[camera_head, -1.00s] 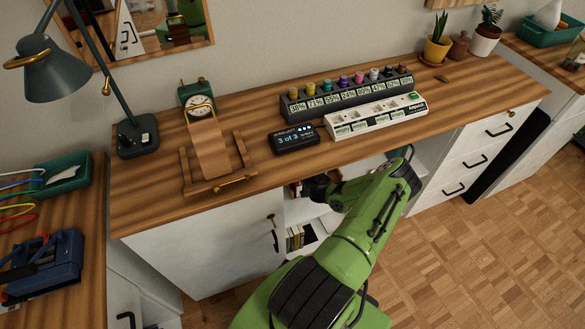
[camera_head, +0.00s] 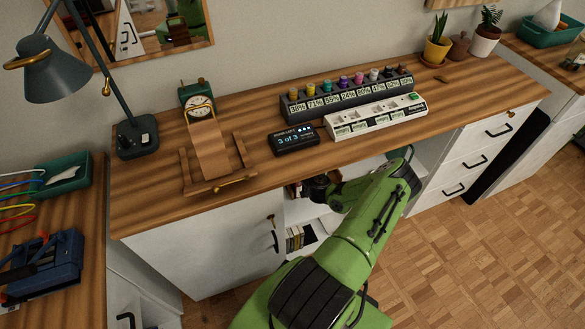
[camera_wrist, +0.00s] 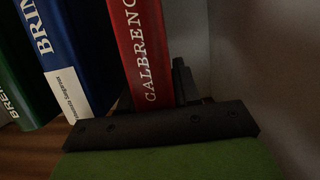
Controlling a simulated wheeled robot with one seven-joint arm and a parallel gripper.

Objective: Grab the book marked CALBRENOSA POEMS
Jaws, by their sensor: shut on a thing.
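A red book (camera_wrist: 142,45) with white spine letters reading "CALBRENO" stands in the wrist view, its lower part hidden behind my gripper. My gripper (camera_wrist: 155,98) is shut on this red book, with a dark finger showing at the book's right side. In the head view, my gripper (camera_head: 318,187) reaches under the desk top into the open shelf. The red book cannot be made out clearly in that view.
A blue and white book (camera_wrist: 58,50) and a green book (camera_wrist: 22,75) stand left of the red one. A grey shelf wall (camera_wrist: 255,70) is close on the right.

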